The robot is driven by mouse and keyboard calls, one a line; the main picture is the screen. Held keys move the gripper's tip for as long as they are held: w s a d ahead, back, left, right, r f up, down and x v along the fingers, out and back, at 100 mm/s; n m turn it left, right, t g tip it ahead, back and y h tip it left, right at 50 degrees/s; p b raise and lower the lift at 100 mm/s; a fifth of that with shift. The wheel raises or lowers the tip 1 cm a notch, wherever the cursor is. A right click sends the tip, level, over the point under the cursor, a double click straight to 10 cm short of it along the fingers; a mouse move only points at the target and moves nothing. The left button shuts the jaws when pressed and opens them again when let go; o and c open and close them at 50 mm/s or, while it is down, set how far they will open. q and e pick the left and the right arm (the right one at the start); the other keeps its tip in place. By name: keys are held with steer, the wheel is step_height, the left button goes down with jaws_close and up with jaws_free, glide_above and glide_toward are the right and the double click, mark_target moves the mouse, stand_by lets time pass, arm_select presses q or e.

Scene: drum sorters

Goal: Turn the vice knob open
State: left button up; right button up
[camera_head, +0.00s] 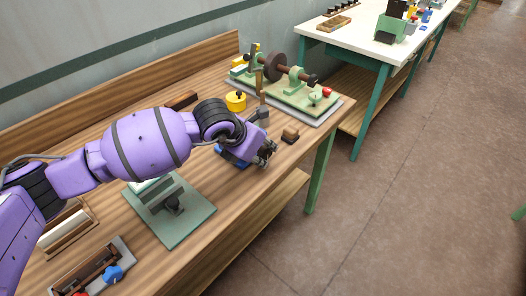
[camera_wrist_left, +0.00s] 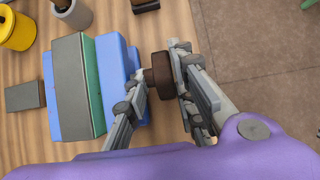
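The vice is a blue, green and grey block on the wooden bench. It fills the left middle of the left wrist view (camera_wrist_left: 78,85), and a blue part of it (camera_head: 233,160) shows under my left gripper in the head view. Its dark brown round knob (camera_wrist_left: 162,75) sticks out on the right side. My left gripper (camera_wrist_left: 162,68) has its fingers apart, one on each side of the knob. The right finger looks close to or touching the knob; a small gap seems to show at the left finger. In the head view my left gripper (camera_head: 268,152) hides the knob. My right gripper is not in view.
A green fixture (camera_head: 172,210) lies nearer. The bench's front edge is close to the gripper, with open floor beyond.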

arm_select(q)
steer(key=v, duration=1.2)
steer(key=shift+o, duration=0.3)
